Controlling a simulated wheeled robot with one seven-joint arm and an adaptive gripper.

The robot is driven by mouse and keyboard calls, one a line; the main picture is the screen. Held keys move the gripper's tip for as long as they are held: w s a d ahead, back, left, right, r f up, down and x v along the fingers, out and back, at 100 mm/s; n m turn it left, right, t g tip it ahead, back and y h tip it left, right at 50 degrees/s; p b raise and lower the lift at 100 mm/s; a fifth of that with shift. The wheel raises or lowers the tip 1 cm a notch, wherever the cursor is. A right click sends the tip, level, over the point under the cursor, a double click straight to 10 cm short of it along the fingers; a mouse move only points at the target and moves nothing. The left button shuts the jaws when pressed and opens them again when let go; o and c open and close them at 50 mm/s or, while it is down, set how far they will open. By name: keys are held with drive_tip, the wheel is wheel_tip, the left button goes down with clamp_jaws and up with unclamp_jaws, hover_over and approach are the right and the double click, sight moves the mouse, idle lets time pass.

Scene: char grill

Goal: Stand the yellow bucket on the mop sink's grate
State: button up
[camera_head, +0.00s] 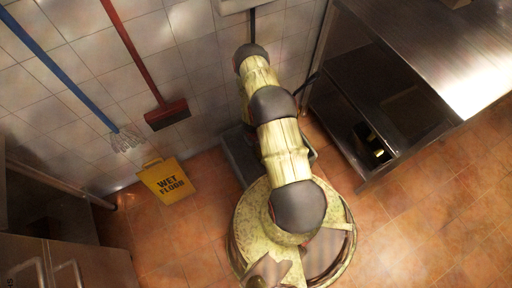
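A dark grey, low, square-edged basin (238,158) stands on the floor against the tiled wall, behind my arm. It looks like the mop sink, but my arm covers most of it, and I cannot make out its grate. I cannot pick out the yellow bucket in this view. My arm rises from my round base and reaches over the basin toward the wall. Its fingers do not show, so I cannot see my gripper or anything in it.
A yellow wet floor sign (167,182) stands left of the basin. A red broom (166,113) and a blue-handled mop (125,138) hang above. At right is a steel table (420,50) with a dark, yellow-marked object (376,150) below. Floor at lower right is clear.

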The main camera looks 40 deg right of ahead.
drive_tip(key=shift+o, duration=1.4)
drive_tip(key=shift+r, duration=0.1)
